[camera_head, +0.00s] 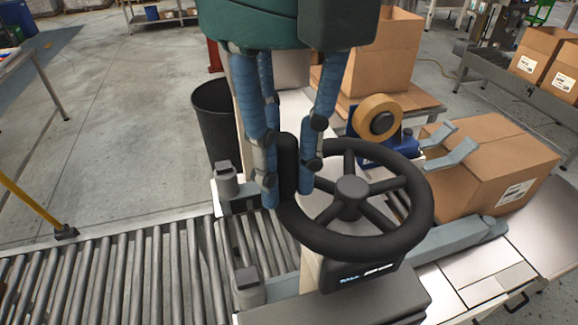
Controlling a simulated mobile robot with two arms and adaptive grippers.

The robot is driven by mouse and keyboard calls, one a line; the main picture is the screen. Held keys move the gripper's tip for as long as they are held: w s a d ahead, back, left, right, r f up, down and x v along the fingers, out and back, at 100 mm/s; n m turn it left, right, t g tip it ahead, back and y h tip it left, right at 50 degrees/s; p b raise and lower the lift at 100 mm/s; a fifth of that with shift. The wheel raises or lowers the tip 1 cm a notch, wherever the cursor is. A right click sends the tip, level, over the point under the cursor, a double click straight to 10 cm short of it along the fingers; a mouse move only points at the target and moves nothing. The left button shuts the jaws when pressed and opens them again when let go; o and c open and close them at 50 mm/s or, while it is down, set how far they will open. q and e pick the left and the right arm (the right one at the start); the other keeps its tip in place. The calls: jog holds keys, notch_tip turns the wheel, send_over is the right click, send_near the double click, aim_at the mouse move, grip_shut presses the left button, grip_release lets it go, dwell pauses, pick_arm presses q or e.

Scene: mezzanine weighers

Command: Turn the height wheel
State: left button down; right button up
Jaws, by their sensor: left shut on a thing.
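The height wheel (407,238) is a black spoked handwheel with a round hub (352,191), right of the middle in the head view. An upright black handle (287,163) stands on its left rim. My left gripper (288,188) comes down from the top with a green body and blue, grey-jointed fingers. Its fingers are shut around the handle, on both sides of it. The fingers partly hide the handle and the wheel's left rim. My right gripper is not in view.
The wheel stands on a machine with a dark label plate (362,274). A roller conveyor (120,270) runs to the left. A tape roll (377,117) and a cardboard box (487,165) are close behind and right. A black bin (214,118) stands behind left; the floor beyond is open.

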pick_arm(q)
jog(key=c, duration=1.6)
grip_release()
jog(key=shift+o, duration=0.2)
jog(key=shift+r, duration=0.2)
notch_tip(320, 180, up, 11)
jog(key=shift+s+f, duration=0.15)
jog(key=shift+r, duration=0.45)
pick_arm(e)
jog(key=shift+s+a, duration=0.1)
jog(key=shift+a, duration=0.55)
